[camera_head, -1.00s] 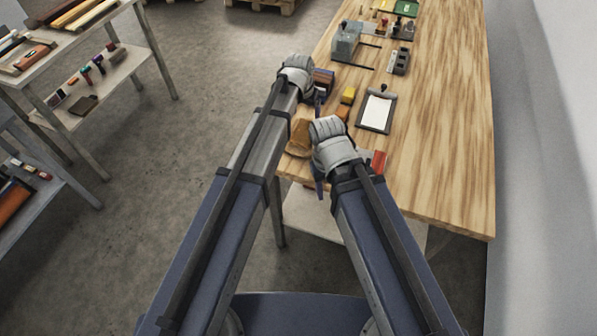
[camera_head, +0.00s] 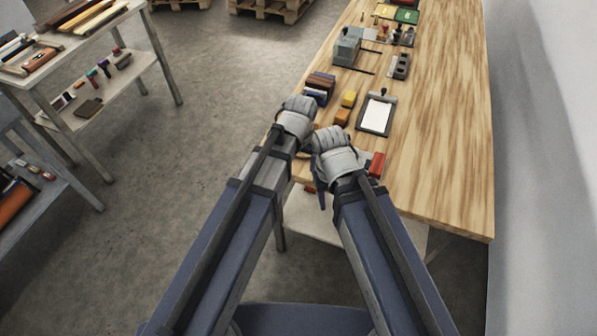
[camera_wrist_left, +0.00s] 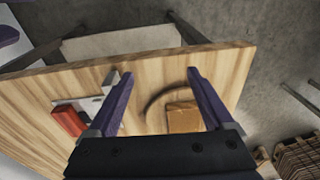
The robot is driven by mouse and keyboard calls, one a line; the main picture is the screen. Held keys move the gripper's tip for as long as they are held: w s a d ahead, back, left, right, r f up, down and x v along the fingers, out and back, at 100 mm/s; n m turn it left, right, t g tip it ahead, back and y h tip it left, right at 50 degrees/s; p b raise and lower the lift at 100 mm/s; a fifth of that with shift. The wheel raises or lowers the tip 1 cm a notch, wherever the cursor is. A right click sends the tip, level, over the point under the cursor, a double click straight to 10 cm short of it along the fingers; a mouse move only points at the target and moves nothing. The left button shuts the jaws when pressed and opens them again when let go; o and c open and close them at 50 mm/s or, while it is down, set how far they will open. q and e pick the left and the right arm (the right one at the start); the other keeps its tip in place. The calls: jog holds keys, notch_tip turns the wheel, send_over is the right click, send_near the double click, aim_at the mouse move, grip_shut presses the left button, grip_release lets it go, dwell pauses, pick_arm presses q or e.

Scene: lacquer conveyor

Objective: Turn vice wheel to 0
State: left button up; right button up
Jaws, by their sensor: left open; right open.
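My left gripper (camera_wrist_left: 160,73) is open and empty in the left wrist view. Its two fingers are spread above the wooden bench top, with a brown block (camera_wrist_left: 183,118) between them, close to the right finger. A dark curved band (camera_wrist_left: 160,97) arcs around that block; I cannot tell whether it is the vice wheel. No wheel with readable marks shows in any view. In the head view my left wrist hides most of this spot. My right gripper (camera_head: 321,196) is at the bench's near left corner, its fingers mostly hidden behind its wrist.
The wooden bench (camera_head: 440,130) is clear on its right side. A shelf rack (camera_head: 105,82) is at left; pallets (camera_head: 270,8) lie behind.

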pick_arm(q)
jog(key=shift+s+a+f, duration=0.1)
jog(key=shift+s+a, duration=0.1)
jog(key=shift+s, duration=1.35)
jog(key=s+a+g+y, duration=0.1)
jog(key=s+a, duration=0.1)
jog(key=s, duration=0.7)
jog(key=shift+s+a+g, duration=0.2)
jog(key=shift+s+g, duration=0.1)
jog(key=shift+s, duration=0.1)
